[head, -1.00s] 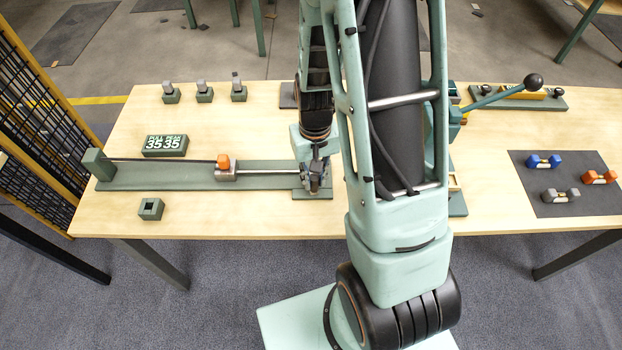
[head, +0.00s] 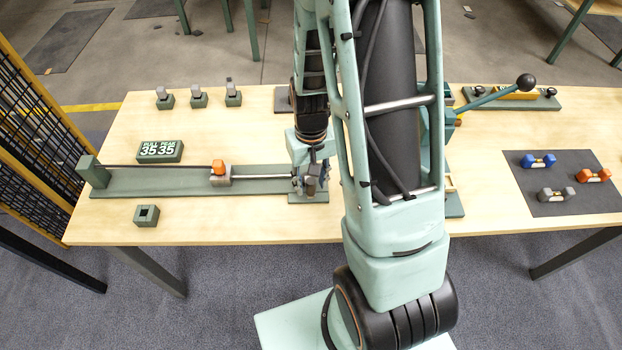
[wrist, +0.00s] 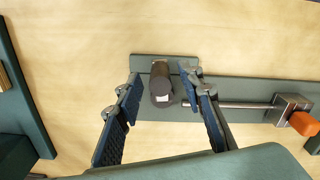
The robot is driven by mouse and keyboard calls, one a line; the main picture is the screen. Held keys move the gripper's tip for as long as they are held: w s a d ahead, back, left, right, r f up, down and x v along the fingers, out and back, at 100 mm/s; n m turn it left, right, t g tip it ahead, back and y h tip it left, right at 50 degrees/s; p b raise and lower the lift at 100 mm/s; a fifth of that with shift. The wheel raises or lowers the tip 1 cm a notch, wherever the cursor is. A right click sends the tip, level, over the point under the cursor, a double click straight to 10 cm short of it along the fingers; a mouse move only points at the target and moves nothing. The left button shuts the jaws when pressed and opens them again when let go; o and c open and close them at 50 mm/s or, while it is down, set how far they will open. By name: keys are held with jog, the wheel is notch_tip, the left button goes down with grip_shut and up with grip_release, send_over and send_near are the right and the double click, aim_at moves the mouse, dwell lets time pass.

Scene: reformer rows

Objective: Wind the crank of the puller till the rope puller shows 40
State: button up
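The rope puller is a long green base (head: 135,182) on the table, with a post (head: 91,170) at its left end. A grey slider with an orange clamp (head: 219,167) sits on it; the orange clamp also shows in the wrist view (wrist: 304,124). The green display (head: 160,151) reads pull 35 and peak 35. The crank's dark round handle (wrist: 160,80) stands at the base's right end. My gripper (head: 311,185) is over that end. In the wrist view its fingers (wrist: 158,88) are apart on both sides of the handle, with a clear gap on the left.
Several small green blocks with grey tops (head: 198,97) stand at the back left. A green square socket (head: 147,215) lies in front of the base. At right are a lever with a black ball (head: 526,81) and a dark mat (head: 540,205) with small dumbbells.

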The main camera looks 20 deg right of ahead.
jog(key=shift+r, duration=0.15)
notch_tip(320, 180, up, 12)
dwell(0.5)
dwell(0.3)
